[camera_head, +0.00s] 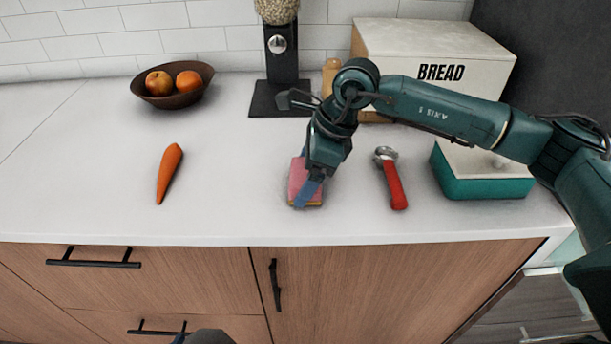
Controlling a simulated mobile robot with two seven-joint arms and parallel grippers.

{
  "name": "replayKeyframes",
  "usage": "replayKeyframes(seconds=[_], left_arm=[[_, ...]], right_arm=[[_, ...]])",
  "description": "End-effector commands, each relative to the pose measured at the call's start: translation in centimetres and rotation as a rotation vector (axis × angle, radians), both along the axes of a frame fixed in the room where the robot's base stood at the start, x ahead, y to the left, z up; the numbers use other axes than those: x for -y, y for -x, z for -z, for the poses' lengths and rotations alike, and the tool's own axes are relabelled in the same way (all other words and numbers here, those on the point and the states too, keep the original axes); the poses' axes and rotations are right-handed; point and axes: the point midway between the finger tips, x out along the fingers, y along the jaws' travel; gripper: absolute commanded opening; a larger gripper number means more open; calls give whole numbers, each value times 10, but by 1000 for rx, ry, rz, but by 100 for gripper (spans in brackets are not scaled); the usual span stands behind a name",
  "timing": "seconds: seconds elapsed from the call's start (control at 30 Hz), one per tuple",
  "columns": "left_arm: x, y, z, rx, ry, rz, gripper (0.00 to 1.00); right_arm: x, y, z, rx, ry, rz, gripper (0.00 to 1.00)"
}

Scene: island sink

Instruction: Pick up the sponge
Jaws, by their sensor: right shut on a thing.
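The sponge (297,183) is pink on top with a yellowish lower edge. It lies on the white counter in the middle of the camera_head view, near the front edge. My right gripper (306,190) points down over it, with blue fingers at the sponge, and is shut on it. The gripper and wrist hide part of the sponge. I cannot tell whether the sponge is clear of the counter. Of my left arm, only a small dark part may show at the bottom edge; its gripper fingers are not visible.
A carrot (169,173) lies to the left. A red-handled scoop (393,182) and a teal box (480,184) are to the right. Behind are a fruit bowl (150,98), a dispenser (281,60) and a bread box (430,45). The counter between carrot and sponge is clear.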

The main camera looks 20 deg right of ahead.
Motion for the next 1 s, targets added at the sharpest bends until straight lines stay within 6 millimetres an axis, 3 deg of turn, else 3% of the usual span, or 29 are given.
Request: replayKeyframes(seconds=[0.17, 0.6, 0.97, 1.0], left_arm=[[0, -1, -1, 4, 1, 0, 33], [0, -1, 3, 2, 11, -3, 33], [0, -1, 3, 3, 13, -3, 33], [0, -1, 3, 3, 12, -4, 33]], right_arm=[[0, -1, -11, 4, -2, 0, 64], [0, 0, -90, 2, -1, -1, 64], [0, 0, -100, 0, 0, 0, 64], [0, 0, -100, 0, 0, 0, 85]])
